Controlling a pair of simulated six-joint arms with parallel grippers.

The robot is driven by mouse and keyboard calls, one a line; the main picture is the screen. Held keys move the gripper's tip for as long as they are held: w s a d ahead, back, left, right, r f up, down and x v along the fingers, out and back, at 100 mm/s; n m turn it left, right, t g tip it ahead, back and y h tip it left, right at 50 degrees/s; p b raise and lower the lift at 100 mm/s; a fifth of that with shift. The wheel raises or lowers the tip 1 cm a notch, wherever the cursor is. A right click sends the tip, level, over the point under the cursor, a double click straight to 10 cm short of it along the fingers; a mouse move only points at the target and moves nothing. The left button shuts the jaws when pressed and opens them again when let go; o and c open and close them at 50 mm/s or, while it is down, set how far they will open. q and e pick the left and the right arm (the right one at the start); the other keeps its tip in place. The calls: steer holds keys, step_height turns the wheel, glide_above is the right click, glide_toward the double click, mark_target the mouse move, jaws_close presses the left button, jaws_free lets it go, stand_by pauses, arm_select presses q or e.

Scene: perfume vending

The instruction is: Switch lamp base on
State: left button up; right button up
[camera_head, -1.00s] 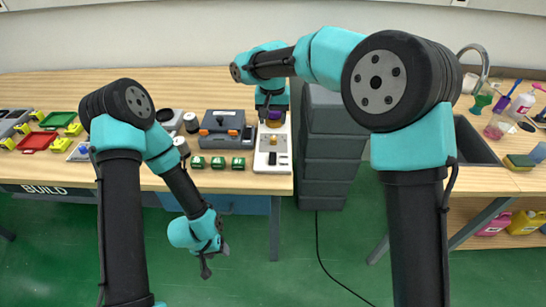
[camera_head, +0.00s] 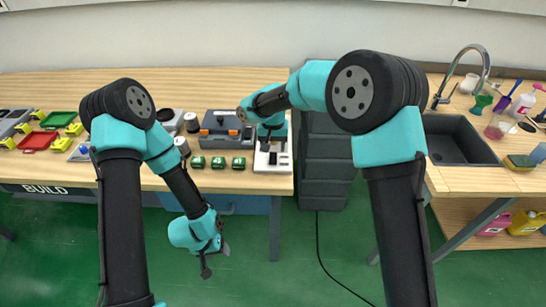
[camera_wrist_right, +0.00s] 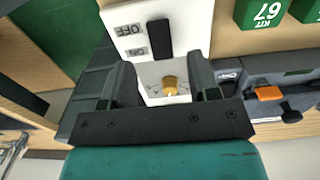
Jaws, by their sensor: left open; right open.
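The lamp base (camera_head: 284,160) is a white box at the front right of the wooden bench. In the right wrist view, the lamp base (camera_wrist_right: 190,28) shows a black switch (camera_wrist_right: 158,38) beside OFF and ON labels, with the switch nearer me than the OFF label. A brass-coloured round part (camera_wrist_right: 170,85) shows between my right gripper's fingers, with space on both sides. My right gripper (camera_wrist_right: 163,88) is open over the lamp base; in the head view (camera_head: 271,140) its arm partly hides the base. My left gripper (camera_head: 206,268) hangs open and empty in front of the bench.
Several green KIT blocks (camera_head: 218,162) stand left of the lamp base. Behind them is a grey device with an orange part (camera_head: 222,127). A dark grey drawer stack (camera_head: 325,165) stands to the right, then a sink (camera_head: 455,140). Red and green trays lie far left.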

mark_target(273, 159)
step_height(273, 159, down, 6)
steer(key=shift+r, duration=0.15)
steer(key=shift+c, duration=0.2)
